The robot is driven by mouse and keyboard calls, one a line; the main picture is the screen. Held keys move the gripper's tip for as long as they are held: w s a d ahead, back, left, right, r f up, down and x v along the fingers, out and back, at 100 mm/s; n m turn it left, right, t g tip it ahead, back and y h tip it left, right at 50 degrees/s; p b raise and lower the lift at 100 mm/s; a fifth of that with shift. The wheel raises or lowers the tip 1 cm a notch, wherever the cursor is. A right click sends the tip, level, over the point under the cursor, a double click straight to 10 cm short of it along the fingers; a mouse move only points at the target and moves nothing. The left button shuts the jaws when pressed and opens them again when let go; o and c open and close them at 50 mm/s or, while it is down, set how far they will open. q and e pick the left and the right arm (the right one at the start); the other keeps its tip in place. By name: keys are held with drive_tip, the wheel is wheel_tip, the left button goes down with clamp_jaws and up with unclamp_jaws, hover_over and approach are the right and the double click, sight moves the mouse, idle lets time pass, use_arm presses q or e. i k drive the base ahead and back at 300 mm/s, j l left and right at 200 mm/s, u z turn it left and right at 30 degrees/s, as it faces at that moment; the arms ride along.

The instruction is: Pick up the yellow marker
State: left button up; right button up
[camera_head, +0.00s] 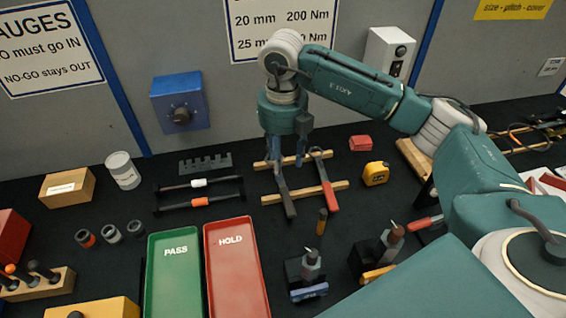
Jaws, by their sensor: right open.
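A short yellow stick (374,275), which looks like the yellow marker, lies on the black mat at the lower right. It is beside a dark tool with a copper-coloured tip (392,238), and my right arm hides some of the area around it. My right gripper (285,160) is open, pointing down over the wooden slats and hand tools in the middle. It is well behind and to the left of the yellow stick. I cannot tell whether its fingertips touch anything. My left gripper is not in view.
Dark-handled and red-handled tools (325,188) lie on wooden slats (330,190). A yellow tape measure (376,173) and red block (360,143) are nearby. A green PASS tray (172,285) and red HOLD tray (236,270) stand front left. A wall rises behind.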

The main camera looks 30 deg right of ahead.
sight(323, 213)
drive_tip(key=k, duration=2)
